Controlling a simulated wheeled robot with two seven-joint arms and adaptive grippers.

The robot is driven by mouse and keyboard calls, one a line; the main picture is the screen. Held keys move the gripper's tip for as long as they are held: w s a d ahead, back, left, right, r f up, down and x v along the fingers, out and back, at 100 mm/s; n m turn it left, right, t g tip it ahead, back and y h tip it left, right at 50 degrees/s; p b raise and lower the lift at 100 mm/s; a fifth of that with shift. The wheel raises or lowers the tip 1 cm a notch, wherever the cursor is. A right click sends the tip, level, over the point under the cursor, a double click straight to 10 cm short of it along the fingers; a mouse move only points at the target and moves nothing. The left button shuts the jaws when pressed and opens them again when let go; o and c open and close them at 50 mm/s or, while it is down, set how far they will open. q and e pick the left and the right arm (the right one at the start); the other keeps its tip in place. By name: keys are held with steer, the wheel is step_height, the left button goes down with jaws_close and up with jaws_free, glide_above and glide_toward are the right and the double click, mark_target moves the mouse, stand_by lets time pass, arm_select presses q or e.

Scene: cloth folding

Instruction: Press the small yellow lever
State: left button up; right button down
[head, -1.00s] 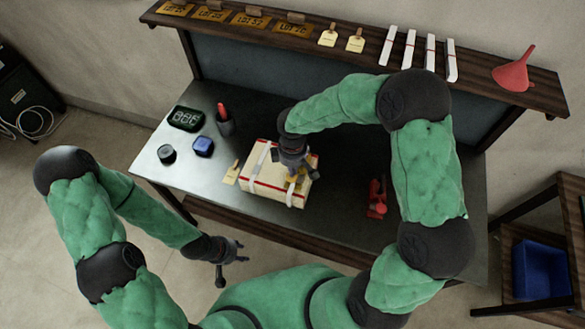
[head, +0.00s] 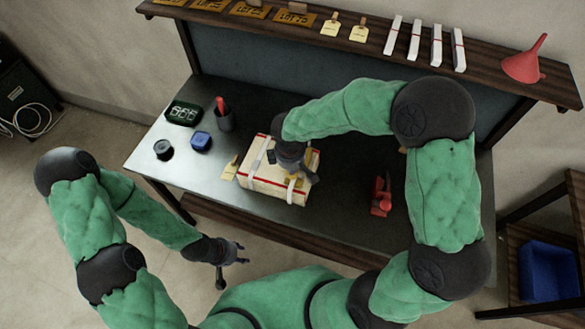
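A cream box (head: 262,182) with red edge lines and pale straps sits on the grey table. A small yellow part (head: 299,182), which looks like the lever, shows on the strap at the box's right end, partly covered by my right gripper. My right gripper (head: 298,176) points down over the box's right half, close to the yellow part. I cannot tell whether it touches it, and its finger opening is hidden. My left gripper (head: 238,253) hangs in front of the table, away from the box, with its fingers apart and empty.
A yellow tag (head: 230,168) lies left of the box. A red tool (head: 381,196) stands to its right. A shelf (head: 380,44) runs behind.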

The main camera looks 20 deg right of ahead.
arm_select(q)
step_height(320, 180, down, 14)
steer(key=b, duration=1.3)
steer(key=shift+r, duration=0.15)
arm_select(e)
steer(key=s+f+t+h, duration=0.1)
steer(key=s+a+f+t+h, duration=0.1)
steer(key=f+t, duration=0.1)
steer(key=shift+a+t+h, duration=0.15)
steer(key=shift+t+h, duration=0.15)
arm_select(q)
steer(key=shift+r, duration=0.1)
arm_select(e)
steer(key=shift+r, duration=0.15)
steer(key=shift+r+p, duration=0.55)
steer(key=shift+r, duration=0.05)
arm_select(q)
steer(key=shift+r, duration=0.4)
steer(key=r+p, duration=0.1)
steer(key=s+r+p, duration=0.1)
steer(key=r+p, duration=0.1)
steer(key=s+r+p, duration=0.1)
steer(key=r+p, duration=0.1)
steer(key=shift+a, duration=0.2)
arm_select(e)
steer(key=s+a+r, duration=0.2)
steer(key=s+r, duration=0.1)
steer(key=r, duration=1)
steer(key=shift+r, duration=0.2)
